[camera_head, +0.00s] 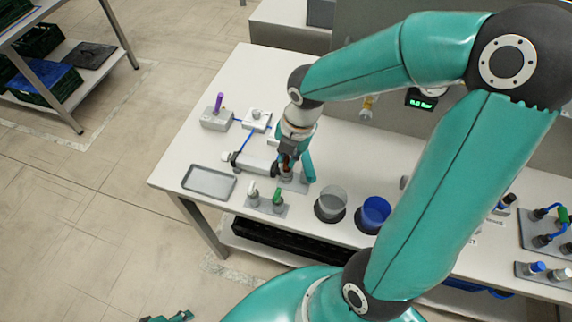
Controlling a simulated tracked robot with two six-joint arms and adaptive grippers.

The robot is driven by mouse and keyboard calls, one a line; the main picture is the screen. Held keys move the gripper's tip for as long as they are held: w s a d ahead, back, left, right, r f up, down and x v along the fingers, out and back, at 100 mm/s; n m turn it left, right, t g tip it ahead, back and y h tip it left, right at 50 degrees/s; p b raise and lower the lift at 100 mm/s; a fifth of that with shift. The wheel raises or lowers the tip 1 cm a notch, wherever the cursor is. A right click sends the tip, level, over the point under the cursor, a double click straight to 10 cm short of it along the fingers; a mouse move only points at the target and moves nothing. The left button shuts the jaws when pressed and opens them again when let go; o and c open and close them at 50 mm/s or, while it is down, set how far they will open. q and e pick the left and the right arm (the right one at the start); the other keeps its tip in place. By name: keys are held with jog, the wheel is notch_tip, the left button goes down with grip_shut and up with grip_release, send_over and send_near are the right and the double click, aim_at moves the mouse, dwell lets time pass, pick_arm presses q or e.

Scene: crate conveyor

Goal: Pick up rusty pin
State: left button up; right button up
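My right gripper (291,173) points down over the left part of the white table. A dark fingertip shows on its left and a teal finger on its right, with a gap between them. A small brownish pin (286,173), which looks like the rusty pin, stands on a grey base between the fingers, partly hidden by them. I cannot see a finger touching it. A green pin (277,195) and a whitish pin (253,194) stand on a grey block just in front. A small teal part at the bottom edge seems to be my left gripper (172,317), mostly cut off.
A grey tray (209,182) lies at the table's left front. A purple-topped block (216,116) and a white switch box (257,119) with a blue cable are behind.

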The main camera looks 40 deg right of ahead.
grip_shut()
jog(key=shift+r, duration=0.2)
jog(key=shift+w+r, duration=0.1)
jog(key=shift+r, duration=0.4)
notch_tip(320, 180, up, 19)
jog(key=shift+f, duration=0.15)
jog(key=shift+f, duration=0.1)
